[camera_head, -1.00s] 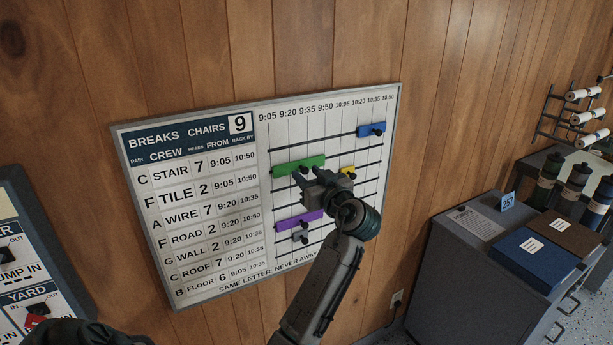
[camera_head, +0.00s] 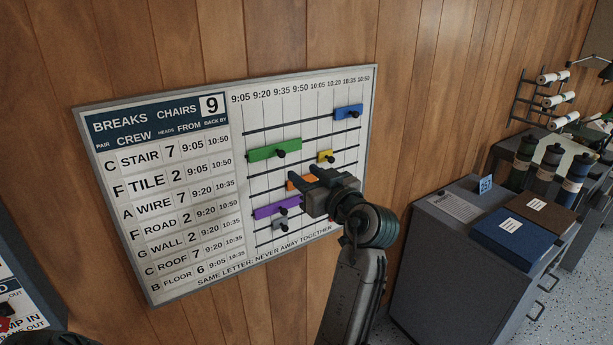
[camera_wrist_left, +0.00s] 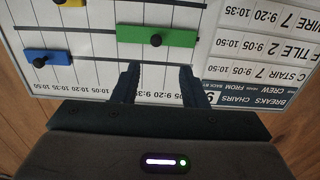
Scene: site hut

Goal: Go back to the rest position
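My left gripper (camera_head: 302,171) is in front of the wall board (camera_head: 225,128), with its fingers apart and nothing between them. In the left wrist view the two fingers (camera_wrist_left: 160,72) stand apart before the board, below the green slider (camera_wrist_left: 157,36) in that picture. In the head view the gripper partly hides an orange slider (camera_head: 295,184). The green slider (camera_head: 265,151) is on a rail up and left of it. My right gripper is not in view.
Blue (camera_head: 349,112), yellow (camera_head: 325,157), purple (camera_head: 268,212) and grey (camera_head: 281,225) sliders sit on the board. A grey cabinet (camera_head: 427,255) with a blue binder (camera_head: 512,238) stands at the right. A second board (camera_head: 20,285) shows at the lower left.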

